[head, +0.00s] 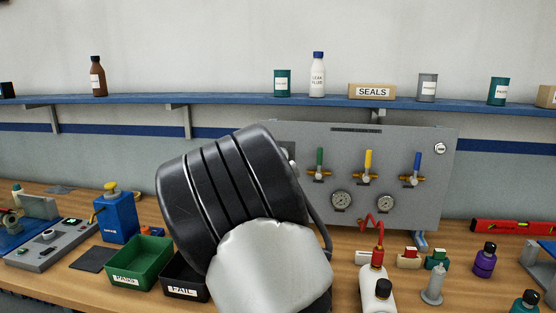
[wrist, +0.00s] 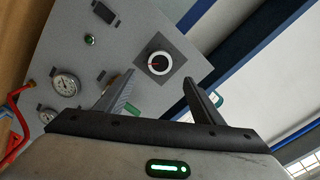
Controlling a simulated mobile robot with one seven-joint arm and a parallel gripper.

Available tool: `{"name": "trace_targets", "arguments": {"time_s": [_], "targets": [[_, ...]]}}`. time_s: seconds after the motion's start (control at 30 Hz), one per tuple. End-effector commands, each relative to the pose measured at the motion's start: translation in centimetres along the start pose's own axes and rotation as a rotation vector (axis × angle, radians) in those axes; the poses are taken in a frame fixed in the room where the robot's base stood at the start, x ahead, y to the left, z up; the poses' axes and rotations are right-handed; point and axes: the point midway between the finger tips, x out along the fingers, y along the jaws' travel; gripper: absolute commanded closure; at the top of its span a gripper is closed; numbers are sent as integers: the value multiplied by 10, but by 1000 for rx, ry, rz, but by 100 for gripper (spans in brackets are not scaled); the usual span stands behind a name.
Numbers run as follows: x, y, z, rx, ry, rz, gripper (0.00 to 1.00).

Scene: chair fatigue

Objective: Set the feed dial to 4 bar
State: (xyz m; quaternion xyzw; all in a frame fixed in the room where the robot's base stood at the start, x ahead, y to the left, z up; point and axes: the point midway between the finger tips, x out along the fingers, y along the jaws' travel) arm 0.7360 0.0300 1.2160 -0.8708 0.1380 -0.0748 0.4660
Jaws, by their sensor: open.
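The feed dial (wrist: 158,63) shows in the wrist view as a black knob with a red mark, inside a white ring on a dark square plate. Its numbers are too small to read. My gripper (wrist: 159,76) is open and empty, its two fingers apart on either side of the dial's lower edge in the picture. The fingers look short of the dial, and I see no contact. In the head view my arm hides the gripper and the dial; the grey panel (head: 405,207) shows to the right of the arm.
The panel carries green (head: 320,160), yellow (head: 368,162) and blue (head: 416,165) valve handles above two gauges (head: 341,201). A blue shelf (head: 230,99) runs above. Below on the bench stand a green PASS bin (head: 152,262), a FAIL bin (head: 184,279) and several bottles.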

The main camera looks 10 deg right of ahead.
Motion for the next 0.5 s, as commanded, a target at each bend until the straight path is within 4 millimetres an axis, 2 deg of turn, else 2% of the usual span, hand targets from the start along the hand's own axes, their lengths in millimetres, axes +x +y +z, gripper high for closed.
{"name": "trace_targets", "arguments": {"time_s": [0.1,0.3,0.5], "targets": [[28,0,-1,-4,1,0,38],[69,0,-1,-4,1,0,38],[94,0,0,-3,0,1,38]]}}
